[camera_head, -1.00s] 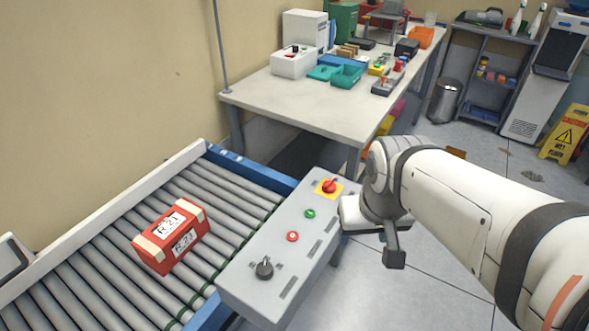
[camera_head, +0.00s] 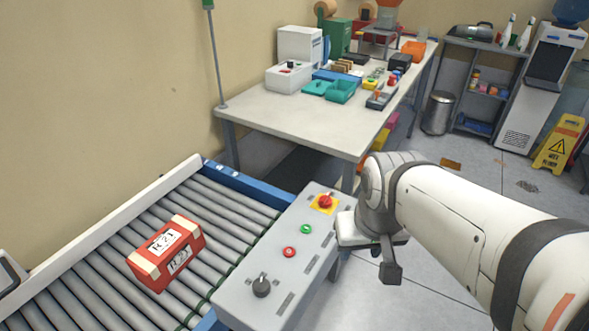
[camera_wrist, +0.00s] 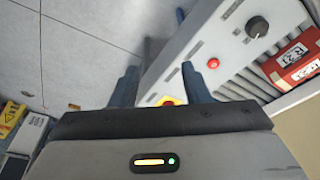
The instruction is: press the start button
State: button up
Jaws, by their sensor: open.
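The grey control panel (camera_head: 262,250) runs along the near side of the conveyor. It carries a green button (camera_head: 306,229), a red button (camera_head: 289,252), a red mushroom button on a yellow plate (camera_head: 325,203) and a black knob (camera_head: 261,287). No start label is readable. My gripper is just right of the panel in the head view, mostly hidden by my wrist. In the wrist view my gripper (camera_wrist: 162,80) is open and empty, its fingers apart. There the red button (camera_wrist: 213,63) shows right of the right finger; the green button is hidden, apparently behind that finger.
A red labelled box (camera_head: 165,253) lies on the conveyor rollers (camera_head: 215,215). A table (camera_head: 300,118) with bins and devices stands behind the panel. A bin, shelf and yellow wet-floor sign (camera_head: 558,145) stand far right. The floor right of the panel looks clear.

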grip_shut()
dwell(1.4)
